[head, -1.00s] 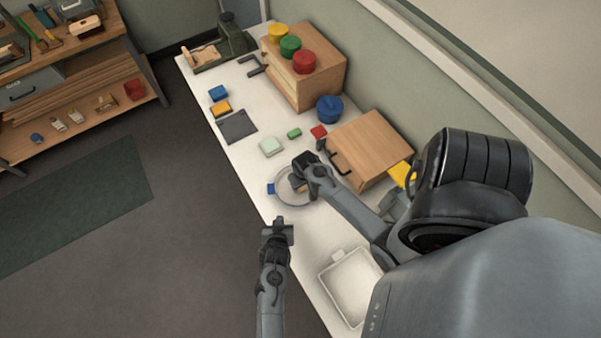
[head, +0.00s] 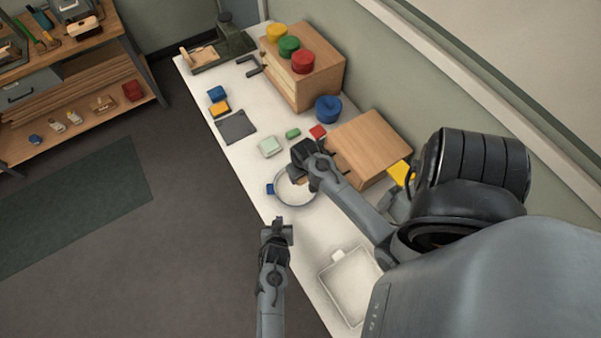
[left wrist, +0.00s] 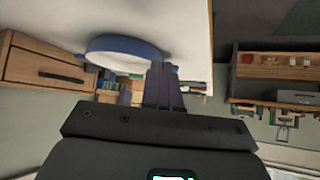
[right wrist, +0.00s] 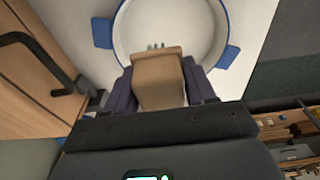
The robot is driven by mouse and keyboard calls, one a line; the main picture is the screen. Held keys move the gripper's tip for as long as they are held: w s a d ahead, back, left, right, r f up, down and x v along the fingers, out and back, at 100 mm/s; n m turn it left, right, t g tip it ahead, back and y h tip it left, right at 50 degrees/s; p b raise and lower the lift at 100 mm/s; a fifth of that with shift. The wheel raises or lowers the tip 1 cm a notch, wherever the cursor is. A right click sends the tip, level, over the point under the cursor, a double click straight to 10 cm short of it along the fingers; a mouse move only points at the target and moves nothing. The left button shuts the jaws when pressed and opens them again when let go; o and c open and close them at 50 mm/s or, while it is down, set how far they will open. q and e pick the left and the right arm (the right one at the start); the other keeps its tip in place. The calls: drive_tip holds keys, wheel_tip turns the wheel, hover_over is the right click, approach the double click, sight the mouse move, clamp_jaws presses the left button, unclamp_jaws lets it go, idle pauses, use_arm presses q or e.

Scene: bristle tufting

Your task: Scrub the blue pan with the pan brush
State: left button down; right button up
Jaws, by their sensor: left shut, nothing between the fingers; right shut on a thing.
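The blue pan is a round pan with a pale inside, a blue rim and blue handles; it sits on the white bench in the head view (head: 281,201). It also shows in the right wrist view (right wrist: 201,20) and the left wrist view (left wrist: 122,45). My right gripper (right wrist: 160,88) is shut on the wooden pan brush (right wrist: 158,80), whose greenish bristle tips reach over the pan's inside. I cannot tell whether the bristles touch the pan. My left gripper (head: 279,228) is shut and empty, beside the bench's front edge, nearer than the pan.
A wooden drawer box (head: 368,143) with a dark handle stands close right of the pan. A white tray (head: 326,283) lies at the near end of the bench. Small blocks, a grey mat (head: 236,126) and a blue pot (head: 328,109) lie farther back.

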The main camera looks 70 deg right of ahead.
use_arm(q)
drive_tip(key=shift+r, duration=0.1)
drive_tip(key=shift+r, duration=2.9)
drive_tip(key=shift+a+r, duration=0.1)
drive_tip(key=v, duration=1.1)
drive_tip(key=shift+a+r, duration=0.2)
drive_tip(key=shift+r, duration=0.1)
drive_tip(key=shift+s, duration=0.15)
